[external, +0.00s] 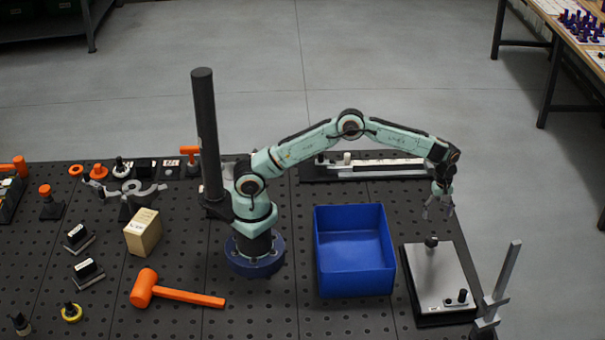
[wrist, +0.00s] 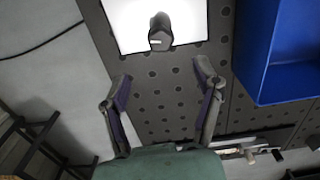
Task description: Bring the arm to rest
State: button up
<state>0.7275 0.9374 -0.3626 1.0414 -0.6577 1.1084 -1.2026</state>
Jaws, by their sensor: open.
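My gripper (external: 438,207) hangs at the end of my outstretched arm, to the right of the blue bin and above the table's right part. In the wrist view my gripper (wrist: 163,112) has its two fingers spread apart with nothing between them. The perforated table top shows between and below the fingers. My arm arches up from its base and bends down at the wrist.
A blue bin (external: 355,293) stands empty right of my base; it also shows in the wrist view (wrist: 263,75). A white-topped plate with a black knob (external: 440,272) lies right of it. An upright metal stand (external: 503,275), an orange mallet (external: 180,294) and a cardboard box (external: 143,232) are also on the table.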

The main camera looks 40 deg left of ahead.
notch_tip(320, 180, up, 2)
jog(key=shift+r, duration=0.2)
dwell(0.5)
